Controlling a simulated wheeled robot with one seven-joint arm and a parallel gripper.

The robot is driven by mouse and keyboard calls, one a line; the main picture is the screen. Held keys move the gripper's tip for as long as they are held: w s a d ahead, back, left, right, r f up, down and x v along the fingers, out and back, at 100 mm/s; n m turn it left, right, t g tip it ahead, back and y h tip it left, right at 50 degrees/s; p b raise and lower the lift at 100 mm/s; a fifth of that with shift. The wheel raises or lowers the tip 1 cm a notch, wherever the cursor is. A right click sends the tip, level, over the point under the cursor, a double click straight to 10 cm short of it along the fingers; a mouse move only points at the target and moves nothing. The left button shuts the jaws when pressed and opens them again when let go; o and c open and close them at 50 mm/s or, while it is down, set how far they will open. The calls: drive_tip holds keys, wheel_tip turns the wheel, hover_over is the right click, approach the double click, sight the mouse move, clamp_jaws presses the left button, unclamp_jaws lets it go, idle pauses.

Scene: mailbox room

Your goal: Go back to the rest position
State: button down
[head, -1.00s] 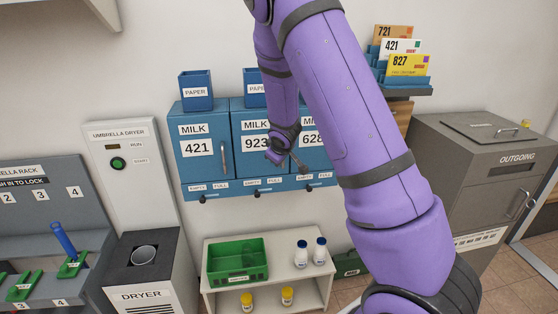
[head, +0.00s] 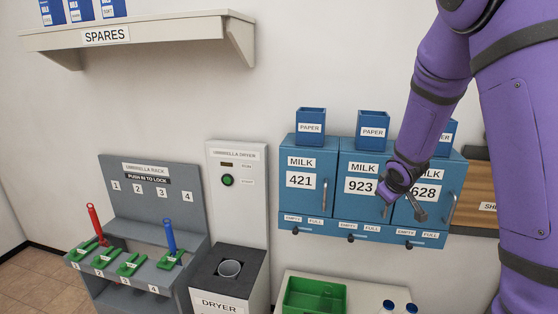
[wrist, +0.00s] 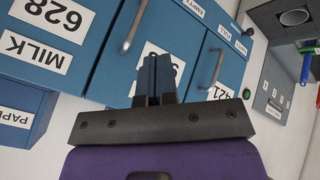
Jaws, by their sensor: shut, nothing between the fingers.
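My gripper (head: 404,204) is in front of the blue milk boxes, at the border between the 923 box (head: 361,200) and the 628 box (head: 428,210) as the head view shows it. My purple arm reaches down to it from the upper right. In the wrist view the two dark fingers of my gripper (wrist: 154,62) are together with nothing between them. Behind them are the blue doors and handles, seen turned over. I cannot tell the exact gap between the fingers and the doors.
Left of the boxes stand the umbrella dryer (head: 237,170) and the umbrella rack (head: 150,215) with a red and a blue umbrella. The spares shelf (head: 150,38) juts out at upper left. A green tray (head: 298,300) is below the boxes. Paper bins (head: 373,125) stand on top.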

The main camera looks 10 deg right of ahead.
drive_tip(key=s+a+r+m+y, duration=0.1)
drive_tip(key=s+a+r+m, duration=0.15)
drive_tip(key=s+r, duration=0.45)
drive_tip(key=s+a+r+m, duration=0.1)
drive_tip(key=s+a+r, duration=0.2)
drive_tip(key=s+r, duration=0.5)
drive_tip(key=s+a+r+y, duration=0.1)
drive_tip(key=s+a+r, duration=0.1)
drive_tip(key=s, duration=0.7)
drive_tip(key=s+a+r+g, duration=0.1)
drive_tip(key=s+a+r, duration=0.2)
drive_tip(key=s, duration=0.6)
drive_tip(key=shift+a+r+m+g+y, duration=0.25)
drive_tip(key=shift+a+m+y, duration=0.2)
drive_tip(key=shift+a, duration=0.45)
